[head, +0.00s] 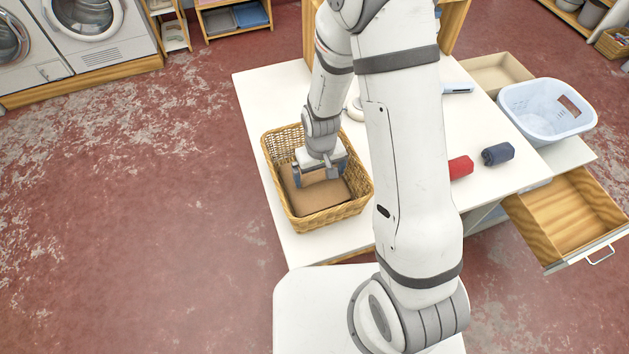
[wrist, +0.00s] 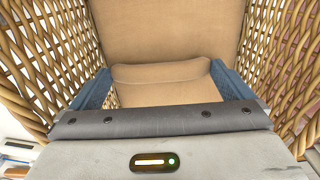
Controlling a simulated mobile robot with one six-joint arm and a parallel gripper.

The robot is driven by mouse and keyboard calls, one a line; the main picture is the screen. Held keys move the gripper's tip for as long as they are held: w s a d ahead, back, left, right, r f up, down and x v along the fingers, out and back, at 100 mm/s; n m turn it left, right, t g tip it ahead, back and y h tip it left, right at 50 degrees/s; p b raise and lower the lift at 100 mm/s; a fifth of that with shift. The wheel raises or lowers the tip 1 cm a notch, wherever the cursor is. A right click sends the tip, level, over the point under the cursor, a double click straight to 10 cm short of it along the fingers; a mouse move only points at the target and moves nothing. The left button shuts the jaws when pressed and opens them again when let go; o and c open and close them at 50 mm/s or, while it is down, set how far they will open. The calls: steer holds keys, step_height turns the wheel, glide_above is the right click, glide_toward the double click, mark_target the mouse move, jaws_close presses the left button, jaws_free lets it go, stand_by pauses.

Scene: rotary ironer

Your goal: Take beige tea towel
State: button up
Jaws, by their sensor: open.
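The beige tea towel (head: 320,196) lies folded in the wicker basket (head: 337,217) on the white table. In the wrist view the towel (wrist: 165,93) fills the middle, with a raised fold across it and more beige cloth behind. My gripper (head: 320,177) is down inside the basket, over the towel. In the wrist view its two blue fingers (wrist: 165,88) are apart, one on each side of the raised fold. I cannot tell whether they touch the cloth. The fingertips are partly hidden.
The basket walls (wrist: 285,65) rise close on both sides of my gripper. A red roll (head: 460,167) and a dark blue roll (head: 497,154) lie on the table (head: 262,88). A pale blue laundry basket (head: 546,110) and an open wooden drawer (head: 570,215) are at the right.

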steer(key=c, duration=0.7)
steer(key=shift+r, duration=0.1)
steer(key=shift+c, duration=0.2)
